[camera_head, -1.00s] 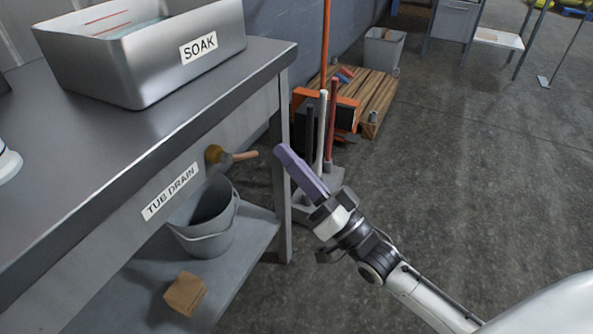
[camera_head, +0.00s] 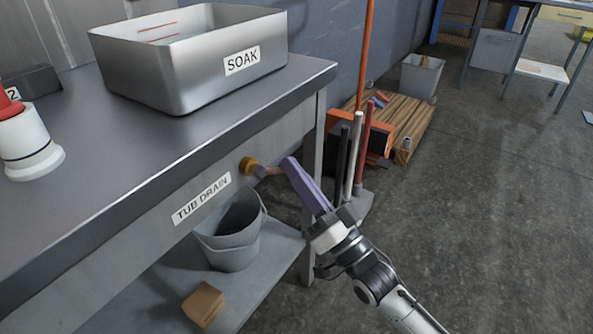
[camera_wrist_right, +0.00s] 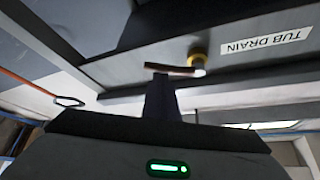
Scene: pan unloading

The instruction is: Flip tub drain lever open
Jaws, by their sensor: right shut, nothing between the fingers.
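The tub drain lever (camera_head: 272,171) is a short copper-brown handle on a brass fitting (camera_head: 248,166), on the table's front face beside the TUB DRAIN label (camera_head: 201,198). It points sideways to the right. My right gripper (camera_head: 291,163) has purple fingers, shut and empty, with the tips at the lever's outer end; whether they touch cannot be told. In the right wrist view the lever (camera_wrist_right: 172,70) lies just beyond the dark fingers (camera_wrist_right: 160,84), partly hidden by their tips. The left gripper is not in view.
A steel SOAK tub (camera_head: 190,75) stands on the metal table (camera_head: 120,150). A grey bucket (camera_head: 232,235) and a cardboard box (camera_head: 203,303) sit on the lower shelf (camera_head: 275,262). Upright poles (camera_head: 351,155) stand behind my gripper. Floor to the right is open.

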